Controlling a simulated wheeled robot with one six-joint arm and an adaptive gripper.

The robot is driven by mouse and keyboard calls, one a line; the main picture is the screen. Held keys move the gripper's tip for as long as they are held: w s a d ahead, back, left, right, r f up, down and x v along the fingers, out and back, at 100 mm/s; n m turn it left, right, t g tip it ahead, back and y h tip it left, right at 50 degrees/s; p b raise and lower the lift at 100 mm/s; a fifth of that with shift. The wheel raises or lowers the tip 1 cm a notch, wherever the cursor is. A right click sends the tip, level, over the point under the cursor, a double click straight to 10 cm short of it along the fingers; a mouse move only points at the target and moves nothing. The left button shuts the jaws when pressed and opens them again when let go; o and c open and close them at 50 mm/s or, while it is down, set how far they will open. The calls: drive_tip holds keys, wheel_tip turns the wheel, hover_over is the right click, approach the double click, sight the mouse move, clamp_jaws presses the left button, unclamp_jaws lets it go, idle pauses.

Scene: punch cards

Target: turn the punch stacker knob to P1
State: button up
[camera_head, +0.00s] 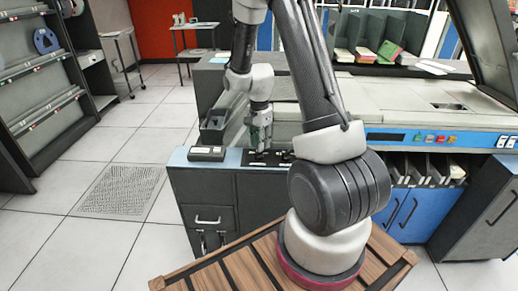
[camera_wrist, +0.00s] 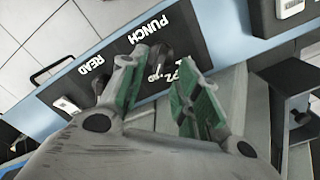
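The dark punch stacker knob (camera_wrist: 163,50) stands on a black panel (camera_wrist: 205,35), beside the white word PUNCH in the wrist view. My gripper (camera_wrist: 160,68) has green-padded fingers, spread apart, with the knob showing between and just beyond the tips. I cannot tell whether either finger touches it. The right finger partly hides white marks near the knob, and the knob's pointing direction is unclear. A second dark knob (camera_wrist: 100,82) sits near the word READ, partly behind the left finger. In the head view my gripper (camera_head: 260,143) is over the panel (camera_head: 258,158), pointing down.
A small grey box with a white top (camera_head: 207,154) sits left of the panel on the blue counter edge. A raised lid (camera_head: 487,45) and a machine top (camera_head: 390,105) stand to the right. Open floor (camera_head: 65,250) lies to the left.

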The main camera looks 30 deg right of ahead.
sight(258, 155)
drive_tip(key=shift+f, duration=1.7)
clamp_jaws()
